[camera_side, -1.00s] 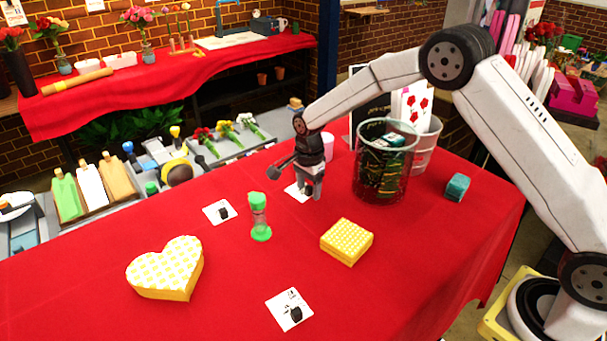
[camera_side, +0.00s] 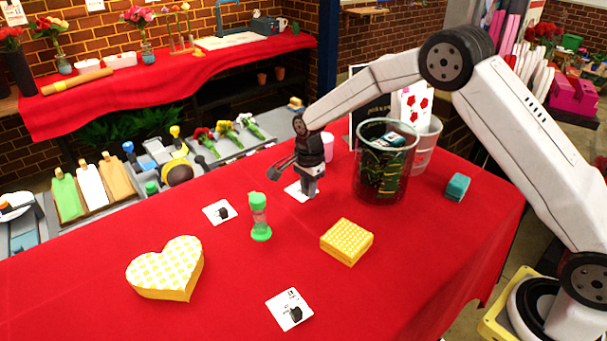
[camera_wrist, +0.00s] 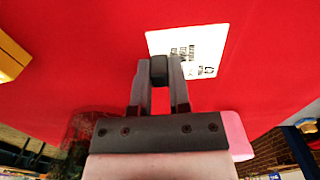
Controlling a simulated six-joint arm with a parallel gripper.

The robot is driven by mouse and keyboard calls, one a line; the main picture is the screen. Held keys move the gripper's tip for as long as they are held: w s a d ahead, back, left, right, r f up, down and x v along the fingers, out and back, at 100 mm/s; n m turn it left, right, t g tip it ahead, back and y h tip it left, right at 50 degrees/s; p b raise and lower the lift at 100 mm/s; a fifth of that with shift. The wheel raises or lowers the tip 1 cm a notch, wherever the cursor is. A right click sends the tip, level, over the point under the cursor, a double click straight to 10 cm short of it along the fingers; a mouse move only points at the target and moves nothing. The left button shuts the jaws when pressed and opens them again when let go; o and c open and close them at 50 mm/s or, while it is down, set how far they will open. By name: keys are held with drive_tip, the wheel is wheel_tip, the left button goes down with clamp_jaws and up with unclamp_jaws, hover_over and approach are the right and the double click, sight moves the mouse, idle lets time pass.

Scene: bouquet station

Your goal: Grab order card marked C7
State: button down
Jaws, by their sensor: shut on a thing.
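A white order card (camera_side: 293,191) lies under my gripper (camera_side: 309,196), partly hidden by it. In the wrist view this card (camera_wrist: 205,42) carries dark print too small to read, so I cannot tell whether it is C7. My gripper (camera_wrist: 159,75) is shut on the dark knob (camera_wrist: 159,68) at the card's near edge. Two more white cards with dark knobs lie on the red cloth: one at the left (camera_side: 218,212) and one at the front (camera_side: 289,309). Their marks are also unreadable.
A dark-tinted glass bin (camera_side: 400,190) stands just right of my gripper. A green hourglass (camera_side: 260,217), a yellow box (camera_side: 347,241), a heart-shaped box (camera_side: 168,267) and a teal block (camera_side: 457,187) stand on the table. A pink cup (camera_side: 328,146) is behind the gripper.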

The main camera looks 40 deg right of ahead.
drive_tip(key=shift+r, duration=0.1)
drive_tip(key=shift+r, duration=0.7)
drive_tip(key=s+r, duration=1.1)
drive_tip(key=s, duration=0.3)
drive_tip(key=shift+d+r, duration=0.2)
drive_tip(key=shift+d, duration=0.15)
